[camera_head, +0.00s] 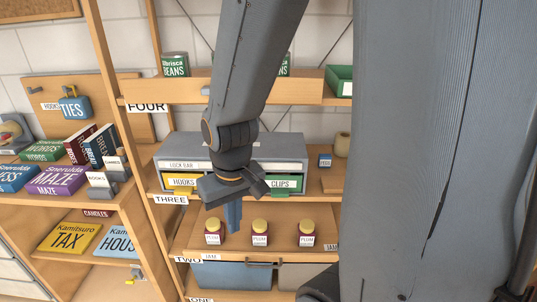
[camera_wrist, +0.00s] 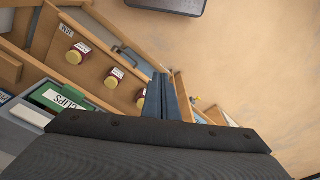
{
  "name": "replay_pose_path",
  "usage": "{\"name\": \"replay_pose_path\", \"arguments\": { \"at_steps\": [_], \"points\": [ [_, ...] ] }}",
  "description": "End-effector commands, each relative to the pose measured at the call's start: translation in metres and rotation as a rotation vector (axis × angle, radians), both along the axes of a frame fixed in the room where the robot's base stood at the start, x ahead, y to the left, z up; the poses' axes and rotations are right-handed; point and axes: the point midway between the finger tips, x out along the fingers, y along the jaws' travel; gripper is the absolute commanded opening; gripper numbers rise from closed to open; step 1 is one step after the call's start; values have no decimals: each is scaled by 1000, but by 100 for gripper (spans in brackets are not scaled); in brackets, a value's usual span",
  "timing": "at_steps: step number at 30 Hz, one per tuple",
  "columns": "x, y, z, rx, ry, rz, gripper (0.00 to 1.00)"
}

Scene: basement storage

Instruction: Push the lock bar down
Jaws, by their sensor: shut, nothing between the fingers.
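The grey drawer unit (camera_head: 290,142) stands on the shelf labelled THREE. The pale lock bar (camera_head: 288,165) runs across its front, above a yellow HOOKS drawer (camera_head: 182,181) and a green CLIPS drawer (camera_head: 284,184). My arm hides the middle of the bar. My gripper (camera_head: 233,226) is shut and empty, pointing down in front of the unit, with its blue fingertips below the drawers near the jam jars. In the wrist view the shut fingers (camera_wrist: 168,98) show in the middle, and the green CLIPS drawer (camera_wrist: 62,100) is at left.
Several jam jars (camera_head: 260,231) stand on the shelf below, close to my fingertips. A blue bin (camera_head: 232,274) is under them. Boxes of games and books (camera_head: 58,179) fill the left shelf. A wooden board (camera_head: 325,184) and a beige pot (camera_head: 342,145) are right of the unit.

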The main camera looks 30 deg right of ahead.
Motion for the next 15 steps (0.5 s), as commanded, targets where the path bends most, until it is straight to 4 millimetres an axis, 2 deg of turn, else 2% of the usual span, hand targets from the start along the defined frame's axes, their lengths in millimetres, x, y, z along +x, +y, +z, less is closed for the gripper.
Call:
{"name": "replay_pose_path", "arguments": {
  "at_steps": [10, 13, 15],
  "points": [
    [3, -1, 2, 0, -3, -7, 0],
    [27, -12, 17, -2, -25, -69, 0],
    [54, -30, 38, -8, -50, -153, 0]
  ]
}}
